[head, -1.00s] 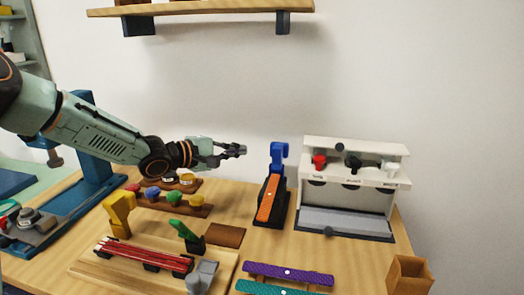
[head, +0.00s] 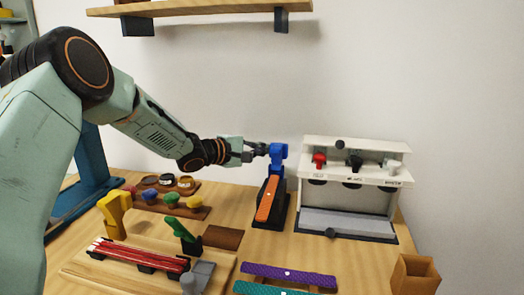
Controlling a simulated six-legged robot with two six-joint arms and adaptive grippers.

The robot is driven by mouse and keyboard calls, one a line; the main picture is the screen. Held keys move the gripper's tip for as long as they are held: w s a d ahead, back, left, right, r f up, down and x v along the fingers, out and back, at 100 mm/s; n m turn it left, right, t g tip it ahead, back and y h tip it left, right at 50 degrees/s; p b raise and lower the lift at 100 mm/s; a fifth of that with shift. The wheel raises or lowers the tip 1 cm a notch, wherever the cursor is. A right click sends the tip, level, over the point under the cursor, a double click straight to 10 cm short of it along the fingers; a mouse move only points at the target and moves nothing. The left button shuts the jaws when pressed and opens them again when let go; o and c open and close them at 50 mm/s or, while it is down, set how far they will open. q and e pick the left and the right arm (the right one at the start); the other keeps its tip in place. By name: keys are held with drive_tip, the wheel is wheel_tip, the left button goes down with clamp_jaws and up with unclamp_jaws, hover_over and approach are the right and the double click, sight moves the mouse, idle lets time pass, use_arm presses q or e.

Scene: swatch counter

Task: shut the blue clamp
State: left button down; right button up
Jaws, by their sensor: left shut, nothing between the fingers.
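The blue clamp (head: 278,153) stands upright at the back end of a black stand (head: 282,212), which has an orange strip (head: 266,198) lying along it. My left gripper (head: 259,150) comes in from the left, shut and empty. Its fingertips are at the left side of the blue clamp's top; I cannot tell whether they touch it. My right gripper is not in view.
A white rack (head: 350,185) with coloured knobs stands right of the clamp. A wooden board (head: 90,272) with red strips and yellow, green and grey clamps is at front left. Purple (head: 312,278) and teal strips lie in front. A brown box (head: 412,275) is at right.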

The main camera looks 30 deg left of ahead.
use_arm(q)
drive_tip(key=shift+w+d+f, duration=0.1)
drive_tip(key=shift+w, duration=0.05)
drive_tip(key=shift+s+r+t+b, duration=0.2)
drive_tip(key=shift+s+t+b, duration=0.1)
drive_tip(key=shift+t, duration=0.2)
drive_tip(key=shift+m, duration=0.3)
